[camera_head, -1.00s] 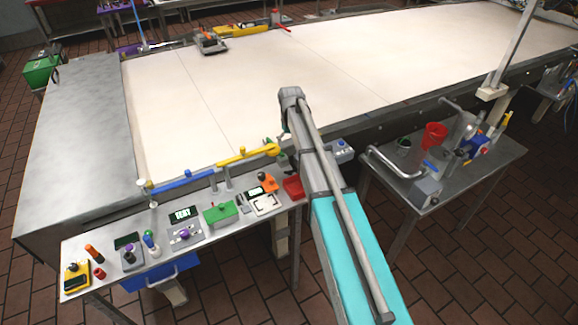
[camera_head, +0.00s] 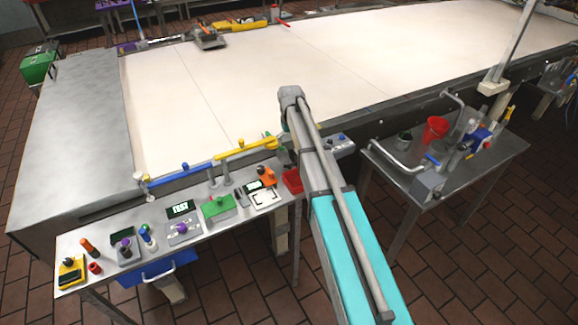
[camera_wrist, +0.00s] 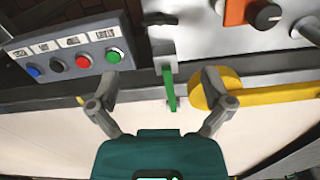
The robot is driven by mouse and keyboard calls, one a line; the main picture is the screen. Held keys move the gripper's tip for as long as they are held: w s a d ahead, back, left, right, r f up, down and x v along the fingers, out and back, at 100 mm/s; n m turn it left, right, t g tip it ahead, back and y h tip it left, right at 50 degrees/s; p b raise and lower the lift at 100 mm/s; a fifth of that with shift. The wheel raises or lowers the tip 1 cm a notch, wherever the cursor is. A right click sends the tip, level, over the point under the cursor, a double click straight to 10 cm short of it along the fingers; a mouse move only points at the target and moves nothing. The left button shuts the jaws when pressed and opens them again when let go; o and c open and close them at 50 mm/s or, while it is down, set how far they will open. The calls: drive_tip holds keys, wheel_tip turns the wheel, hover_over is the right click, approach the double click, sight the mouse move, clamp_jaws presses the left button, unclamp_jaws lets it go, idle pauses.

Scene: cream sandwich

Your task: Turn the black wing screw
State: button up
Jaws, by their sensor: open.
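A dark, wing-shaped piece (camera_wrist: 160,18) sits at the top middle of the wrist view, on a grey bracket; it may be the black wing screw, but it is too small to be sure. My gripper (camera_wrist: 160,80) is open and empty, its two fingers spread apart. A green upright tab (camera_wrist: 169,88) shows between the fingers, with no visible grip on it. The dark piece lies beyond the fingertips. In the head view my own arm hides the gripper, and I cannot make out the screw there.
A grey button panel (camera_wrist: 75,58) is left of the fingers. A yellow bar (camera_wrist: 270,96) with a round end lies by the right finger. An orange block with a black knob (camera_wrist: 265,15) is upper right. The pale conveyor (camera_head: 240,90) is broad and mostly clear.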

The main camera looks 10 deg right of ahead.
sight(289, 164)
drive_tip(key=shift+f+b, duration=5.15)
drive_tip(key=shift+f, duration=0.25)
drive_tip(key=c, duration=0.9)
drive_tip(key=shift+a, duration=0.2)
drive_tip(key=shift+c, duration=0.3)
drive_tip(key=shift+d, duration=0.1)
